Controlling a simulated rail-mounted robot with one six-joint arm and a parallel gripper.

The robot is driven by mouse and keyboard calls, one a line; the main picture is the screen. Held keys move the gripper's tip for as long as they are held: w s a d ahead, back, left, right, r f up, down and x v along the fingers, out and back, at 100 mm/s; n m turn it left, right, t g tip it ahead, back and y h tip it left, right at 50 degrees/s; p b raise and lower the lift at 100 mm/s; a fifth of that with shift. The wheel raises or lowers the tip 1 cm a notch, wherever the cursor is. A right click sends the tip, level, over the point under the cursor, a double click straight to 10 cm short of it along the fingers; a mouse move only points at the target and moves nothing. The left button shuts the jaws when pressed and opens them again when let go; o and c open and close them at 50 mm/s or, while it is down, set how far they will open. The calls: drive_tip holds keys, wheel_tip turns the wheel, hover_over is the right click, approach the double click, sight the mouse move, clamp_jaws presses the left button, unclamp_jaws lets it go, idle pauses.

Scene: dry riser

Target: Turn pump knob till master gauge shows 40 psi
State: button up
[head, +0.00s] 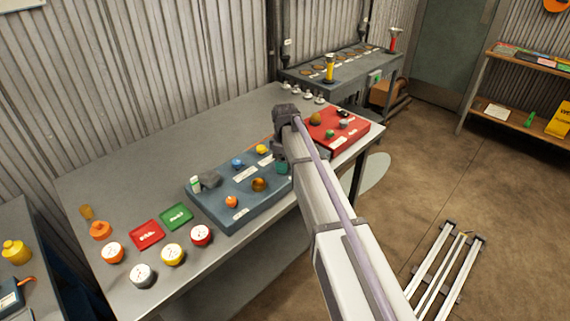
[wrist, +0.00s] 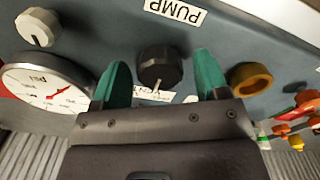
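In the wrist view a black round knob (wrist: 158,68) with a pale pointer sits below an upside-down PUMP label (wrist: 175,10). My gripper (wrist: 161,62) is open, its two green fingers on either side of the knob with gaps visible. A white gauge (wrist: 42,92) marked PSI, with a red needle, is at the left; its small figures are too blurred to read, and no master label shows. In the head view my gripper (head: 283,168) is at the right part of the blue-grey panel (head: 222,212), and the black knob is hidden.
A white knob (wrist: 38,27) and an orange-brown round fitting (wrist: 250,79) flank the black knob. On the bench (head: 120,190) stand a red tray (head: 350,128) and several round gauges (head: 173,254) at the front. The bench's back left is clear.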

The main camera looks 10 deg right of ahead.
drive_tip(key=c, duration=0.9)
drive_tip(key=shift+o, duration=0.2)
drive_tip(key=shift+m, duration=0.5)
drive_tip(key=m, duration=0.6)
drive_tip(key=shift+m, duration=0.3)
drive_tip(key=m, duration=0.3)
drive_tip(key=shift+m, duration=2.1)
